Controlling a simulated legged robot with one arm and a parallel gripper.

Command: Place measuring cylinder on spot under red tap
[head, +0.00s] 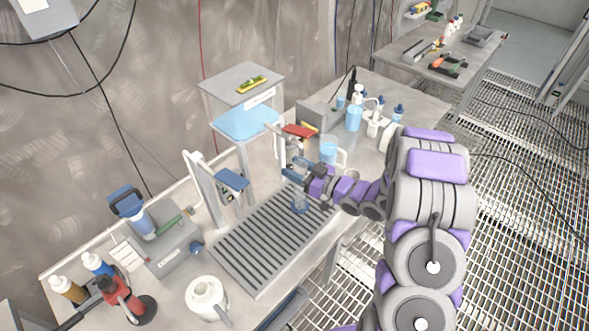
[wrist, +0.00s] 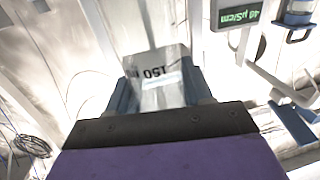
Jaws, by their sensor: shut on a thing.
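My gripper (head: 294,180) is shut on the clear measuring cylinder (head: 300,205), whose lower part shows below the fingers at the far right end of the slatted drain grate. In the wrist view the cylinder (wrist: 157,82) sits between my two blue fingers (wrist: 160,95), with the marking 150 seen upside down. The red tap (head: 299,130) has a flat red lever and stands behind and above my gripper. The spot under it is mostly hidden by my gripper. I cannot tell whether the cylinder's base touches the grate.
A clear jug (head: 329,150) stands close behind my gripper. A white round vessel (head: 205,295) is at front left. The grate's middle is clear.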

